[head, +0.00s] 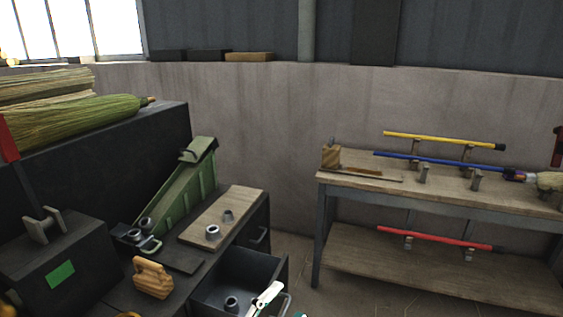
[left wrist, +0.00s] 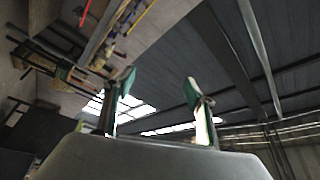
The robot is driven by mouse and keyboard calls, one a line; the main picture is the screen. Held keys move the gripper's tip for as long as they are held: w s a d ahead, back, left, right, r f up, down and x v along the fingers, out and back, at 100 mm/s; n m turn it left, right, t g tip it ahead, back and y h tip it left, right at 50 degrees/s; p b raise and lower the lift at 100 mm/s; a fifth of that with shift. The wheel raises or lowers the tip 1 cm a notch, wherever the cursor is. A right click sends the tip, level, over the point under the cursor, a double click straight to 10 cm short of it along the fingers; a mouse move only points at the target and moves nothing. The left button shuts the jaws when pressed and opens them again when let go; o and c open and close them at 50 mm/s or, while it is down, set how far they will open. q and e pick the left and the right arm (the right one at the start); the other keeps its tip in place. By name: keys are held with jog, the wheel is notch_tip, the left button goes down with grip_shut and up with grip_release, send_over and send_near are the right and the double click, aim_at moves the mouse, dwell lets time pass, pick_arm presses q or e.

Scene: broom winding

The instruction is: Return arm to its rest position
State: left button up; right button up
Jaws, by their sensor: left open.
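My left gripper (head: 283,300) shows only in part at the bottom edge of the head view, in front of the open drawer's right front corner. In the left wrist view its two green-tipped fingers (left wrist: 158,88) stand wide apart with nothing between them. That view looks tilted, with the roof and windows behind the fingers. The rest of the left arm is out of the head view. My right gripper is in neither view.
An open dark drawer (head: 262,270) holds a metal ring (head: 231,303). A workbench (head: 335,178) with blue (head: 440,162) and yellow (head: 440,138) handles stands at the right. A wooden block (head: 152,278) and green-sided machine (head: 185,190) are at the left. Floor shows between.

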pick_arm(q)
jog(key=s+a+f+n+y, duration=0.4)
jog(key=a+f+n+y, duration=0.45)
jog(key=f, duration=0.65)
jog(key=s+a+f+n+g+y, duration=0.2)
jog(key=s+a+f+n+g, duration=0.3)
jog(key=s+a+f, duration=0.6)
jog(key=shift+a+f+n, duration=0.5)
jog(key=shift+f+n, duration=0.3)
jog(key=shift+n, duration=0.25)
jog(key=shift+y, duration=0.25)
